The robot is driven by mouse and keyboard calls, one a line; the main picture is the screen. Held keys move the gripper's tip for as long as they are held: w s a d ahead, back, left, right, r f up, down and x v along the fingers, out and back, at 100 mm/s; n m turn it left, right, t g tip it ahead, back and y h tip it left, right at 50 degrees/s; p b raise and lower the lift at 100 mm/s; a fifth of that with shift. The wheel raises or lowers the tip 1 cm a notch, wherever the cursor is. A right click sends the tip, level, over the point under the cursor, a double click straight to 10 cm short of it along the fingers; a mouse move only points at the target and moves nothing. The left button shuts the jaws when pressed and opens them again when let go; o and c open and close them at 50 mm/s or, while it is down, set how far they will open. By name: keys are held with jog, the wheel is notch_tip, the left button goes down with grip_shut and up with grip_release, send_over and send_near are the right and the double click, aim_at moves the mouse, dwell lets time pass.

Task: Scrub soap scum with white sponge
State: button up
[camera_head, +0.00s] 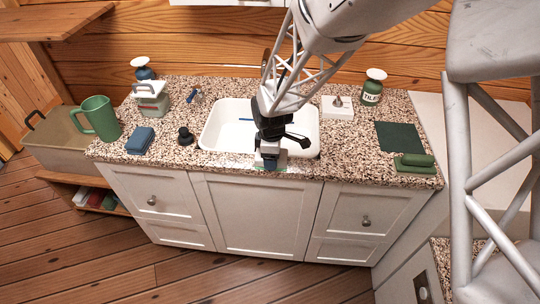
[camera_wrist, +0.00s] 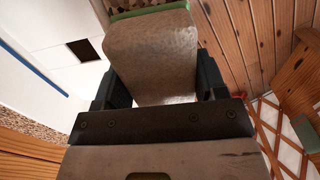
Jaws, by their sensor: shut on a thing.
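My gripper (camera_head: 270,148) is over the front edge of the white sink (camera_head: 212,130). It is shut on the white sponge (camera_wrist: 152,50), a pale grey-white block between the two dark fingers in the wrist view. A green layer (camera_wrist: 150,10) lines its far end. I cannot make out any soap scum; my gripper hides part of the basin and rim.
On the speckled counter (camera_head: 345,160) stand a blue block (camera_head: 140,140), a black knob-topped item (camera_head: 186,136), a green jug (camera_head: 99,118), a white caddy (camera_head: 151,100), a TILE bottle (camera_head: 372,88), a dark green pad (camera_head: 397,137) and a green brush-like item (camera_head: 414,163). The counter right of the sink has free room.

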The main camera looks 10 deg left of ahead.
aim_at(257, 152)
jog(key=shift+d+r, duration=0.15)
jog(key=shift+d, duration=0.55)
jog(key=shift+a, duration=0.15)
jog(key=shift+a, duration=0.85)
jog(key=shift+a+f, duration=0.15)
jog(key=shift+a, duration=0.35)
jog(key=shift+a+f, duration=0.15)
jog(key=shift+a, duration=0.35)
jog(key=shift+a, duration=0.1)
jog(key=shift+a+r, duration=0.1)
jog(key=shift+a, duration=0.8)
